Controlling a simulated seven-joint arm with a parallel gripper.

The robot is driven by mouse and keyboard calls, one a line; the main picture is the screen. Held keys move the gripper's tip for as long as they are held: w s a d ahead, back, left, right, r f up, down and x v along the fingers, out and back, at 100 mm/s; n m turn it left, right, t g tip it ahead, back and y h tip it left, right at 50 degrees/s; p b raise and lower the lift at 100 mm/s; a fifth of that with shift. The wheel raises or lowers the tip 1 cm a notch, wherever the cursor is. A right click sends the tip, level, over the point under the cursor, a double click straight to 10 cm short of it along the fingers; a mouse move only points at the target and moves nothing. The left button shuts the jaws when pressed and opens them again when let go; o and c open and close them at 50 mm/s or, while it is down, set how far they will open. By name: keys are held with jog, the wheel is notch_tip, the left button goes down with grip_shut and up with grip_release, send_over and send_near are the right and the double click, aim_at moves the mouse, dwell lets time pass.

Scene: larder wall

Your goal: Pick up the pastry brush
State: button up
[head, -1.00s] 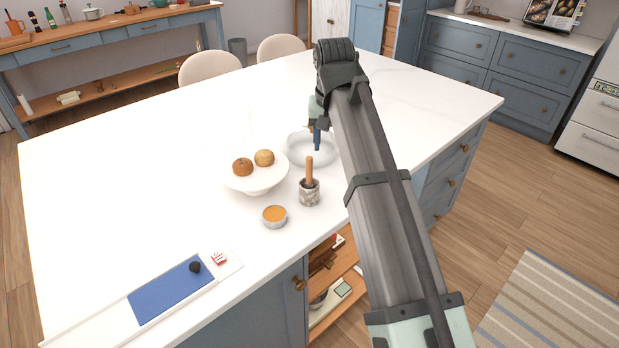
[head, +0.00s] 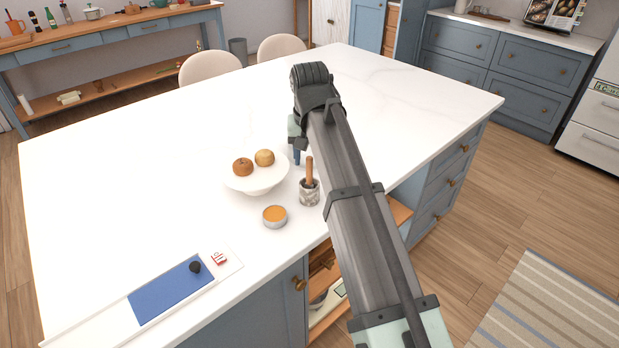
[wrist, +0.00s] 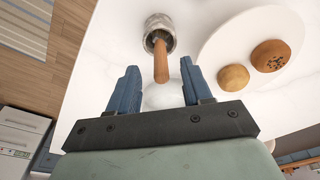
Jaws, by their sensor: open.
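A wooden handle (head: 309,171), which I take to be the pastry brush, stands up out of a grey mottled pot (head: 309,193) on the white island top; its lower end is hidden in the pot. In the wrist view the handle (wrist: 161,62) points back towards my gripper (wrist: 160,66), roughly centred between the two blue fingers. The pot (wrist: 160,27) lies beyond the fingertips. My gripper is open and empty. In the head view its blue finger (head: 297,157) shows behind the handle, beside the fruit stand, partly covered by my arm.
A white fruit stand (head: 257,187) with two round brown items is left of the pot. An orange-filled tin (head: 274,216) is in front. A blue mat (head: 172,290) lies front left. In the wrist view a pale rounded shape between the fingers is unclear. The island's left side is clear.

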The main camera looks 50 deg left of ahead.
aim_at(310, 183)
jog(key=shift+w+a+f, duration=0.15)
jog(key=shift+a+f, duration=0.05)
jog(key=shift+f, duration=0.65)
jog(key=shift+w+a+f, duration=0.15)
jog(key=shift+w+f, duration=0.05)
jog(key=shift+f, duration=0.7)
jog(key=shift+w+a+f, duration=0.15)
jog(key=shift+a+f, duration=0.05)
jog(key=shift+f, duration=0.65)
grip_shut()
